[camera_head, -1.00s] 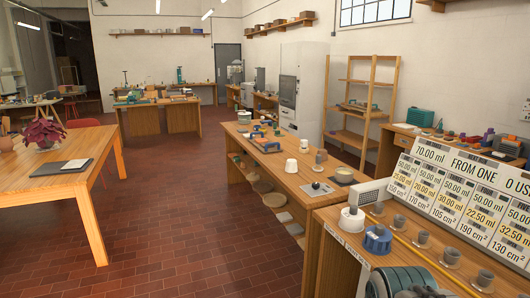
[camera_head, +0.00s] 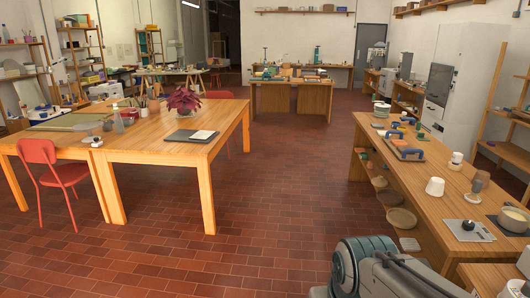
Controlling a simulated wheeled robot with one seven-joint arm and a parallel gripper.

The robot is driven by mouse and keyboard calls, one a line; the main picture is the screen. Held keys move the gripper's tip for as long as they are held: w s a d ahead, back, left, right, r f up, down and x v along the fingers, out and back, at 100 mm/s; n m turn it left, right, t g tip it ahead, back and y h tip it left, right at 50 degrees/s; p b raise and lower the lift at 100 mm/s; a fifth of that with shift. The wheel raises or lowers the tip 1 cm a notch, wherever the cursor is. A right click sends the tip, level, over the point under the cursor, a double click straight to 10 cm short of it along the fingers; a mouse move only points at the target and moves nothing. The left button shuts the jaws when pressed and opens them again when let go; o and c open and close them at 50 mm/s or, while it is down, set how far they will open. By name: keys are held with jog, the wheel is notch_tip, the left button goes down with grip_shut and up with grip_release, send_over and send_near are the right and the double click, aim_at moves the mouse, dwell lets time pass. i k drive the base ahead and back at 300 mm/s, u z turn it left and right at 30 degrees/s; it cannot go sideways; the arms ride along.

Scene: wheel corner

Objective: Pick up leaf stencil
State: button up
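I cannot make out a leaf stencil for certain in this view. Small flat items lie on the long wooden workbench (camera_head: 432,178) at the right, among them a grey plate with a black knob (camera_head: 468,229) and a blue-handled tool (camera_head: 406,150). They are too small to identify as a stencil. A dark flat folder with a white sheet (camera_head: 192,136) lies on the wooden table (camera_head: 150,152) at the left. Part of my arm shows at the bottom right, but my gripper is not in view.
A red chair (camera_head: 52,178) stands at the left table's near side. A plant with dark pink leaves (camera_head: 184,101) stands on that table. White cups (camera_head: 435,187) stand on the right workbench. The tiled floor (camera_head: 270,210) between table and workbench is clear.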

aim_at(421, 135)
jog(key=u, duration=0.45)
jog(key=i, duration=1.65)
jog(key=u, duration=0.25)
jog(key=i, duration=1.8)
jog(key=z, duration=0.5)
jog(key=i, duration=1.35)
jog(key=z, duration=1.85)
jog(key=i, duration=0.95)
jog(key=z, duration=0.7)
